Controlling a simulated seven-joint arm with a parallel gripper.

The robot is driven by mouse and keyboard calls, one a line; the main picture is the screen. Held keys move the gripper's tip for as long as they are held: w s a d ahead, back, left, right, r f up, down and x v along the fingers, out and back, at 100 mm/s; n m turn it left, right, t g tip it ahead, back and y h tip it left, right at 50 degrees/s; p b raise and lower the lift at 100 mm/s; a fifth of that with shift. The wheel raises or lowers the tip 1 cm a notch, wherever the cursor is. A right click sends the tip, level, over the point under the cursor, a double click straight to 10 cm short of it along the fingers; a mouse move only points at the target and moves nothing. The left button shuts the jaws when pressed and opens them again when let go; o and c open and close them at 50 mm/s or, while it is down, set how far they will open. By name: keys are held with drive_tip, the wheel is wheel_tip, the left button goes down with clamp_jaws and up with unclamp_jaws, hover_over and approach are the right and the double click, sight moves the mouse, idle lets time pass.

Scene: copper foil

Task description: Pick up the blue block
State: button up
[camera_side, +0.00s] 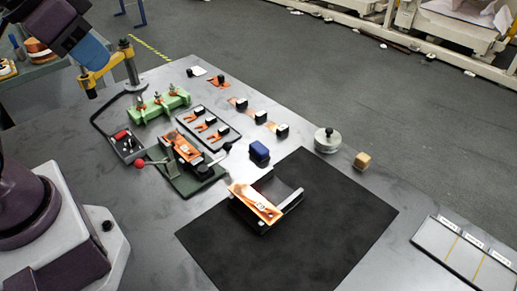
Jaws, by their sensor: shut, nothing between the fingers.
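The blue block (259,151) sits on the grey table near its middle, just behind the black mat and right of the green clamp fixture. It stands free, with nothing touching it from above. My gripper (91,90) is at the upper left, at the end of my dark arm, above the table's far left edge. It is shut and empty, well away to the left of the blue block. The fingertips are small and partly unclear against the background.
A black holder with a copper piece (256,202) stands on the black mat (330,225), close in front of the block. A clamp fixture (184,160), a dark tray (207,128), a round metal weight (327,140) and a wooden cube (362,160) stand around. The mat's right side is clear.

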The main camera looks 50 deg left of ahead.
drive_tip(key=o, duration=1.1)
drive_tip(key=n+g, duration=0.6)
drive_tip(key=n, duration=1.1)
hover_over(259, 146)
wheel_tip(259, 146, down, 23)
drive_tip(key=f, duration=0.6)
drive_tip(key=shift+d+f, duration=0.35)
drive_tip(key=shift+f, duration=0.05)
drive_tip(key=shift+a+f, duration=0.15)
drive_tip(key=shift+f, duration=1.15)
drive_tip(key=shift+a+f, duration=0.15)
drive_tip(key=shift+f, duration=1.15)
